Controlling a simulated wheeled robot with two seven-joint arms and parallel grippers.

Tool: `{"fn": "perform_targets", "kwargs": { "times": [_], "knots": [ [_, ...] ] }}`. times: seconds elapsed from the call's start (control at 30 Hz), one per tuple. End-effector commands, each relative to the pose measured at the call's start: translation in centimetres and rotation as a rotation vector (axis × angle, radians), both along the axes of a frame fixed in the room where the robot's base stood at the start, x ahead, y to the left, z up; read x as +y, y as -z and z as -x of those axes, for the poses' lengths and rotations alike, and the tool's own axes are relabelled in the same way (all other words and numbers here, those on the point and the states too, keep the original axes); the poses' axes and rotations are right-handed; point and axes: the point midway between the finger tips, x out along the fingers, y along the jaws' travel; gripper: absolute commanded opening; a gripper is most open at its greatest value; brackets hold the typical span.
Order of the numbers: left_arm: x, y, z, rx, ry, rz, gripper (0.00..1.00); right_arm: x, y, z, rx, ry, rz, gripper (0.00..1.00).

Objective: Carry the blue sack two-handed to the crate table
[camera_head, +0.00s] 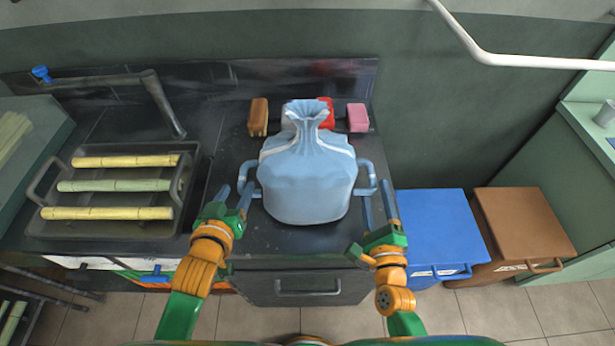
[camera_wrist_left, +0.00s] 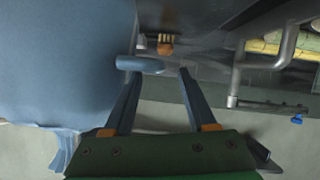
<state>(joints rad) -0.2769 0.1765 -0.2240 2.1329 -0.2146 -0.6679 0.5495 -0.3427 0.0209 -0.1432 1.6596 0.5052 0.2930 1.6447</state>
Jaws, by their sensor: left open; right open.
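The blue sack (camera_head: 306,180) stands upright on the dark counter, its neck gathered at the top and a loop handle on each side. My left gripper (camera_head: 234,196) is open in front of the left handle (camera_head: 249,173). In the left wrist view the sack (camera_wrist_left: 60,65) fills the left side, and its handle (camera_wrist_left: 140,64) lies at the fingertips of my open left gripper (camera_wrist_left: 158,78); I cannot tell whether they touch. My right gripper (camera_head: 379,206) is open in front of the right handle (camera_head: 368,178). I cannot make out the crate table.
A tray (camera_head: 100,225) with three cane pieces sits left on the counter, below a tap (camera_head: 160,100). Brown (camera_head: 258,117), red (camera_head: 326,107) and pink (camera_head: 358,117) blocks stand behind the sack. Blue (camera_head: 430,225) and brown (camera_head: 525,225) bins stand on the floor at right.

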Motion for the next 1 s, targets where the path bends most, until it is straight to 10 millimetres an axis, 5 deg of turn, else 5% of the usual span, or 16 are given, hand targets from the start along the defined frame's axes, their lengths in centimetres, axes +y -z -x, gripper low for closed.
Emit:
{"fn": "perform_targets", "kwargs": {
  "times": [0.3, 0.7, 0.9, 1.0],
  "knots": [
    [-0.4, 1.8, -4.6, 0.0, 0.0, 0.0, 0.57, 0.0, 0.0, -4.9, 0.001, -0.001, 0.001, 0.58],
    [-0.4, 2.1, -5.3, 0.0, 0.0, 0.0, 0.57, 0.0, 0.0, -5.7, 0.001, -0.001, 0.0, 0.58],
    [-0.4, 2.1, -5.2, 0.0, 0.0, 0.0, 0.03, 0.0, 0.0, -5.7, 0.0, 0.0, 0.0, 0.04],
    [-0.4, 2.1, -5.2, 0.0, -0.001, -0.001, 0.0, 0.0, 0.0, -5.7, -0.001, 0.001, 0.0, 0.0]
  ]
}}
